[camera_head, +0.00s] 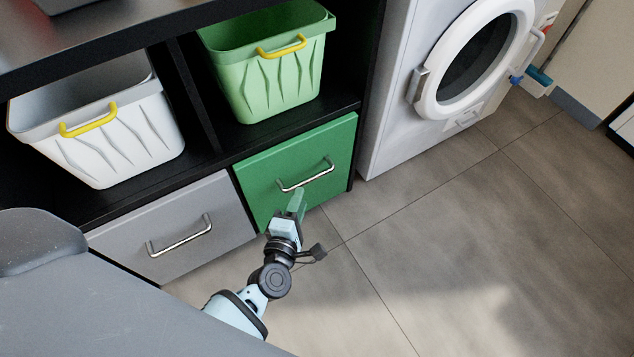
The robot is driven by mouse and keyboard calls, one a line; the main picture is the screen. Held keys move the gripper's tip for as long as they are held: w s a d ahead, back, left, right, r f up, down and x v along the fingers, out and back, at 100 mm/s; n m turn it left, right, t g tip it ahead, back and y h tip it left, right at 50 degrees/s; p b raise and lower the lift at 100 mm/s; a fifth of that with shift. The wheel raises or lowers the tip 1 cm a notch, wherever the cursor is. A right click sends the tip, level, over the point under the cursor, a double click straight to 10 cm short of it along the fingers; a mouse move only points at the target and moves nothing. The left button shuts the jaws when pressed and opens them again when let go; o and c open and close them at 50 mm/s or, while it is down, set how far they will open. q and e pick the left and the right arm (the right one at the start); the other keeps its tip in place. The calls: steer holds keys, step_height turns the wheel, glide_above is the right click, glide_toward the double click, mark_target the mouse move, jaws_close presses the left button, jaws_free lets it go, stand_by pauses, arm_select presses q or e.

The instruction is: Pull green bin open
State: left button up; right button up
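The green bin front (262,180) sits in the lower right compartment of the black shelf unit. It looks flush with the grey front beside it. Its silver bar handle (307,179) runs across the front at a slant. My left gripper (298,199) is in front of the lower part of the green front, its fingertips close to the left part of the handle. I cannot tell whether they touch the handle or are around it. The finger opening is too small to make out. My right gripper is not in view.
A grey bin front (190,222) with its own handle is to the left. A light green basket (275,85) and a white basket (120,140) stand on the shelf above. A white washing machine (400,125) stands to the right. The tiled floor (450,250) in front is clear.

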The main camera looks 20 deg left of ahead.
mark_target(308, 179)
arm_select(q)
steer(key=shift+w+f, duration=0.1)
steer(key=shift+f, duration=0.1)
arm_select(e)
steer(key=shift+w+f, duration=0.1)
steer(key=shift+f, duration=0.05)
